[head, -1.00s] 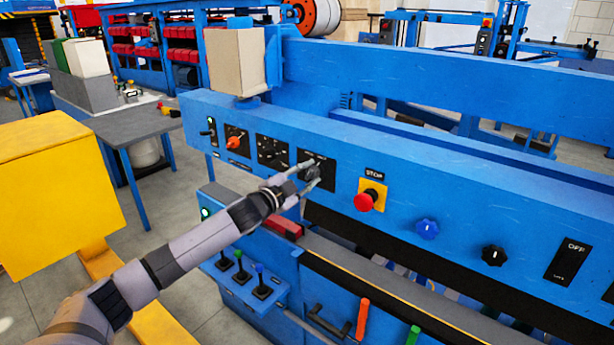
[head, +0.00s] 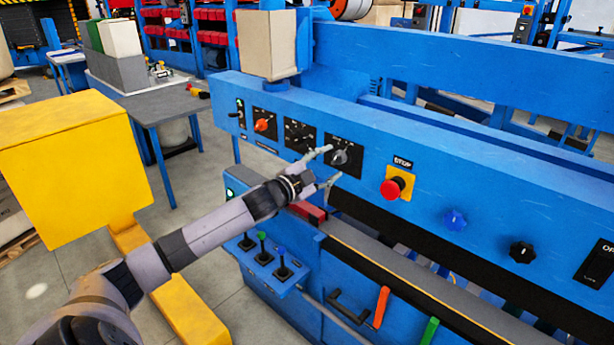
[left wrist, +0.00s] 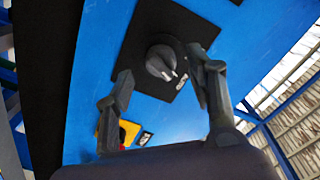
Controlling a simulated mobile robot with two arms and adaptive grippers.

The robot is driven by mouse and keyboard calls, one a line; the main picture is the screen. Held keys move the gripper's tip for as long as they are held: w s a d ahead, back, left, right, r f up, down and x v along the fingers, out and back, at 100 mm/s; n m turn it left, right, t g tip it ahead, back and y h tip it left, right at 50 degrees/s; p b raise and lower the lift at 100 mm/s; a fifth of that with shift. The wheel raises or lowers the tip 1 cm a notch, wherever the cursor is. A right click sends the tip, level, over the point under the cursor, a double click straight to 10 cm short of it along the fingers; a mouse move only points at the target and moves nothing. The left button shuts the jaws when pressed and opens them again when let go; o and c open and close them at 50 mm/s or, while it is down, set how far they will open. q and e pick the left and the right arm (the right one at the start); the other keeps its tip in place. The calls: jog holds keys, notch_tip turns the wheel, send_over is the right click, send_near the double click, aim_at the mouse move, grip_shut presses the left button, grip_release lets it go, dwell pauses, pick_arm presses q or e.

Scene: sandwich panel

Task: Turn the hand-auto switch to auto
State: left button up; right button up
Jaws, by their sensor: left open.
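The switch is a round grey knob (head: 341,157) on a black plate (head: 358,170) on the blue panel, left of the red stop button. I cannot read its labels or tell its setting in the head view. My left gripper (head: 326,167) is open and empty, just in front of and slightly left of the knob, with its fingers spread. In the left wrist view the knob (left wrist: 162,61) shows past and between the fingertips, clear of both. A pale mark shows on its face. My right gripper is not in view.
A red stop button (head: 393,188) on a yellow plate sits right of the switch. An orange rotary switch (head: 262,125) and another black plate (head: 299,136) are to the left. Small joysticks (head: 263,248) stand below my arm. A yellow box (head: 75,165) is at the left.

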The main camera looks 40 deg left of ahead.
pick_arm(q)
jog(key=s, duration=0.9)
jog(key=shift+a, duration=0.35)
